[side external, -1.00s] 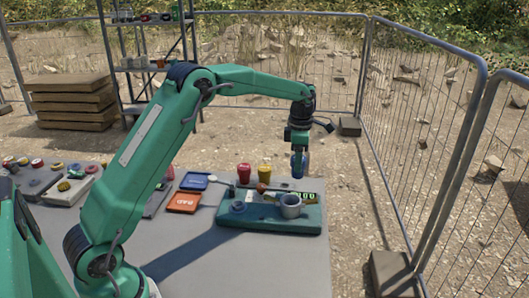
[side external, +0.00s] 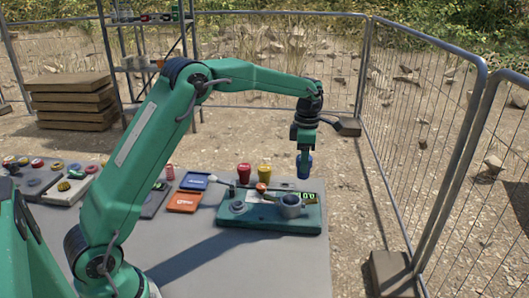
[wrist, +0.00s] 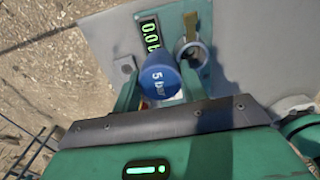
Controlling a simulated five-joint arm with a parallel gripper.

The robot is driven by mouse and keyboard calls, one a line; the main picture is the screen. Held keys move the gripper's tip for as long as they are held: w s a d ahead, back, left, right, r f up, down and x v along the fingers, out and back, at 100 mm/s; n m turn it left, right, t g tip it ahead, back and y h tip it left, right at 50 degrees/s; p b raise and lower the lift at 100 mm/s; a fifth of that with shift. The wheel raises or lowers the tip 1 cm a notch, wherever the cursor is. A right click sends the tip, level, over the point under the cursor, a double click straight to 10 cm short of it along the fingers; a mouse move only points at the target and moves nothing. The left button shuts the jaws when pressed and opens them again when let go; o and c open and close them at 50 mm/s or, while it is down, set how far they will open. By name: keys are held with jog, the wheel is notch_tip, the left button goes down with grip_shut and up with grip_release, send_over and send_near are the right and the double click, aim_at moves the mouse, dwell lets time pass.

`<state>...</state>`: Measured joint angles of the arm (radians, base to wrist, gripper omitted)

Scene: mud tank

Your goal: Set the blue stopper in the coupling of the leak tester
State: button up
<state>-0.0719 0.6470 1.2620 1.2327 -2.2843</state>
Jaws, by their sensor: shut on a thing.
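The blue stopper (side external: 304,166) hangs from my gripper (side external: 304,153), upright in the side view. The leak tester (side external: 230,219) is a green block on the table with a lit display (side external: 309,196). Its coupling (side external: 290,207), a grey cup, stands below the stopper in the side picture, a little to its left. In the wrist view the coupling (wrist: 180,48) shows beside the stopper, apart from it.
A red piece (side external: 244,173) and a yellow piece (side external: 264,172) stand behind the tester. A blue tray (side external: 194,181) and an orange tray (side external: 184,202) lie to its left. Wire fencing (side external: 440,150) runs along the right. The table front is clear.

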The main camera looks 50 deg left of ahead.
jog(key=shift+s, duration=0.1)
jog(key=s+d, duration=0.2)
jog(key=s, duration=0.4)
jog(key=shift+f, duration=0.15)
dwell(0.3)
jog(key=shift+f, duration=2.55)
jog(key=shift+f, duration=1.1)
jog(key=o, duration=1.5)
jog(key=shift+r, duration=0.2)
